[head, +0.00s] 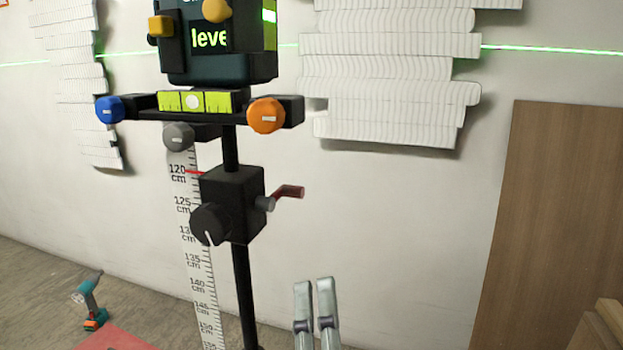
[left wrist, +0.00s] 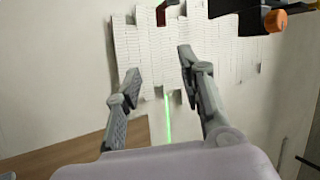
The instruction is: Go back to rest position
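My left gripper (head: 314,287) shows at the bottom of the head view, fingers pointing up, to the right of the black stand's pole. In the left wrist view, its two fingers (left wrist: 159,66) stand apart with nothing between them, so it is open and empty. They face the wall with the white reliefs. The black laser level (head: 217,50) sits on the stand, above and to the left of my left gripper in the head view; its lit display reads "leve", partly cut off. My right gripper is in neither view.
The stand has an orange knob (head: 266,115), a blue knob (head: 109,109) and a red crank handle (head: 290,191). A ruler (head: 199,260) runs down behind it. A teal drill (head: 89,302) is on the floor at left. A brown board (head: 550,220) leans at right.

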